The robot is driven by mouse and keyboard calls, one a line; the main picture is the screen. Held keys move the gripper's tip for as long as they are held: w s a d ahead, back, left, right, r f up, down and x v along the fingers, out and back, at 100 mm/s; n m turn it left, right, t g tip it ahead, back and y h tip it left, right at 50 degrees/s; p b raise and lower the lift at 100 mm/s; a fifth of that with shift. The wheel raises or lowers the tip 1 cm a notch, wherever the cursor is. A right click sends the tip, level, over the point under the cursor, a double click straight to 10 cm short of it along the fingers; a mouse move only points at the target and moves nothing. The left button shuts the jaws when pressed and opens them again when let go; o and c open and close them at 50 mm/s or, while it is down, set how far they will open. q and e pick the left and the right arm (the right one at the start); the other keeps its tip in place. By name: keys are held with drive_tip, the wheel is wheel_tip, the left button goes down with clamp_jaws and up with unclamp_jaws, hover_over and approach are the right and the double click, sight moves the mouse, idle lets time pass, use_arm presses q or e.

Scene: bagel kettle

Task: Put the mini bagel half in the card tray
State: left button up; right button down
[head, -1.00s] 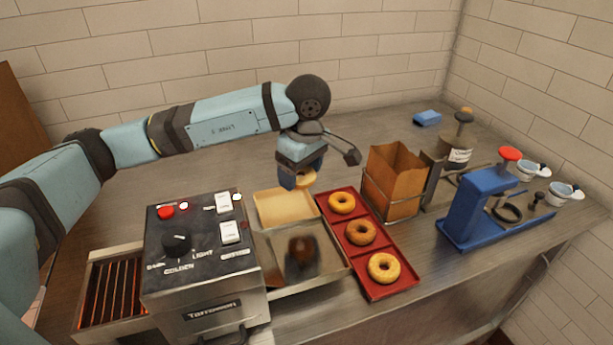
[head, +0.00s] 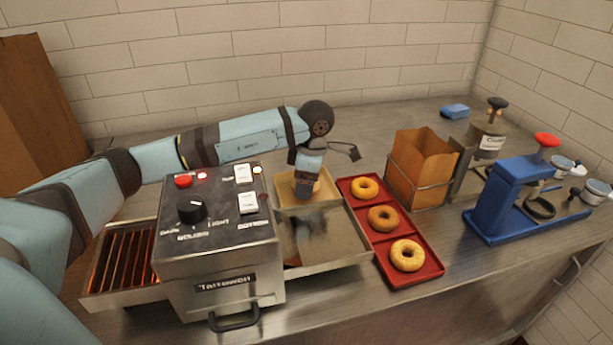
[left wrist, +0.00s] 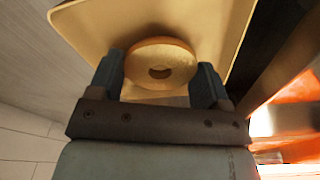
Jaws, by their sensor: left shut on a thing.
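The card tray (head: 290,204) is a shallow tan tray behind the toaster's metal chute, left of the red tray; it also fills much of the left wrist view (left wrist: 95,28). My left gripper (head: 303,192) is over the card tray, pointing down. It is shut on the mini bagel half (left wrist: 162,66), a pale golden ring held between both fingers in the left wrist view. In the head view the gripper mostly hides the bagel half. I cannot tell whether it touches the tray floor. My right gripper is not in view.
A toaster (head: 218,255) stands left of the card tray. A red tray (head: 424,270) with three bagels lies to the right. Beyond are a brown paper bag (head: 421,165) in a wire holder, a blue press (head: 500,200) and a blue sponge (head: 455,111).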

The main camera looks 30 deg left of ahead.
use_arm(q)
drive_tip(key=shift+f, duration=0.65)
drive_tip(key=o, duration=1)
wheel_tip(320, 180, up, 7)
drive_tip(key=p, duration=0.3)
drive_tip(key=shift+p, duration=0.35)
